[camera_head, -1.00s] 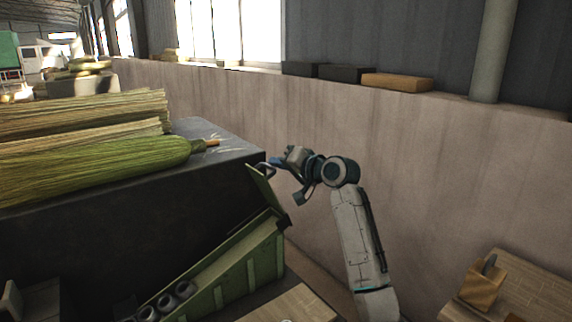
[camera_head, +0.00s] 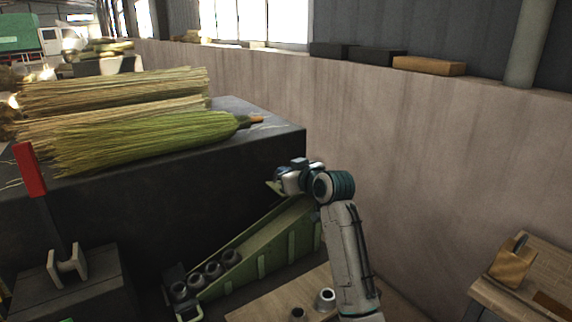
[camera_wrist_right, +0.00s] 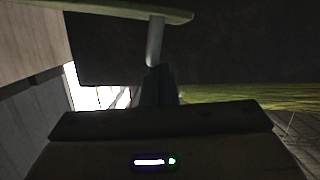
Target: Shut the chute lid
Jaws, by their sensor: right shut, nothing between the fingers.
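The green chute (camera_head: 262,262) slopes along the side of the dark bench, with several dark grey ring-shaped parts (camera_head: 212,270) at its lower end. My right gripper (camera_head: 280,182) is at the chute's upper end, shut and empty. Only a small green edge of the chute lid (camera_head: 272,187) shows beside it; the arm hides the rest, so its exact angle is unclear. In the right wrist view, the green lid panel (camera_wrist_right: 110,9) crosses the top, with a grey handle post (camera_wrist_right: 155,40) by the shut fingertips (camera_wrist_right: 158,72). Contact cannot be told. My left gripper is out of view.
Brooms (camera_head: 150,138) lie on the dark bench (camera_head: 200,195). A red-handled lever (camera_head: 30,170) stands at left. A pale wall (camera_head: 430,160) runs close behind my right arm. Two metal cups (camera_head: 325,298) stand on a wooden surface, and a wooden table (camera_head: 535,275) is at right.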

